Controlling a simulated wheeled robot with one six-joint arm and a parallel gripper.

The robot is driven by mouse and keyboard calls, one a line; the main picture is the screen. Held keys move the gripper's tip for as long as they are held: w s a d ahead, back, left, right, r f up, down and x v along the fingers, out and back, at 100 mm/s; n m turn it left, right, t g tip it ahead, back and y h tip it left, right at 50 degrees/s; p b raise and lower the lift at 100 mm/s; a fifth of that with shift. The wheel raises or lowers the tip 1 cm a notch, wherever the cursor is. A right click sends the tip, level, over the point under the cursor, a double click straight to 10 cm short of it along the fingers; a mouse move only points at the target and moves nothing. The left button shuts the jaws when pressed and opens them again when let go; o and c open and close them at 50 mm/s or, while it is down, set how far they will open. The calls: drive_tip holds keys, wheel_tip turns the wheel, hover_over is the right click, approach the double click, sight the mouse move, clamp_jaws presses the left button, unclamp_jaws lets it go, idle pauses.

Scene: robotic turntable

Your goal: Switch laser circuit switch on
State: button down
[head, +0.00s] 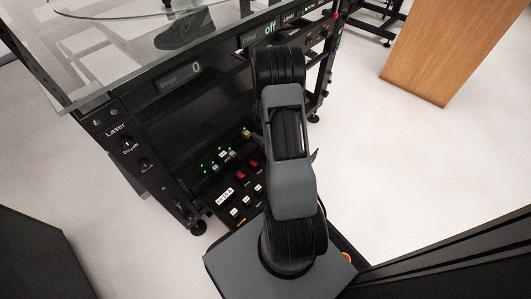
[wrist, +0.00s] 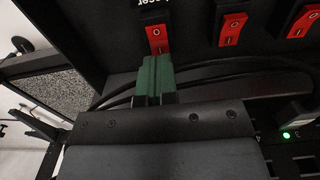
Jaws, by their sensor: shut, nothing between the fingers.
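In the wrist view a red rocker switch (wrist: 157,38) sits in a black housing under a partly cut-off label that seems to read "Laser". A 0 mark shows on its upper part and a line mark lower down. My gripper (wrist: 156,61) has green fingers, closed together and empty. The fingertips are right at the lower end of this switch; I cannot tell whether they touch it. In the head view my arm hides the gripper and this switch.
Two more red switches (wrist: 232,28) (wrist: 303,20) stand to the right in the wrist view. Dark cables run behind the fingers. In the head view, a black rack with a glass top (head: 85,100) stands beside my arm, with a wooden block (head: 435,50) at upper right. Pale floor is open on the right.

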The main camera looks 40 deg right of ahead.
drive_tip(key=shift+f+b, duration=0.8)
drive_tip(key=shift+f, duration=0.4)
drive_tip(key=shift+r, duration=0.15)
idle(0.3)
drive_tip(key=shift+r+p, duration=2.9)
drive_tip(key=shift+r, duration=0.55)
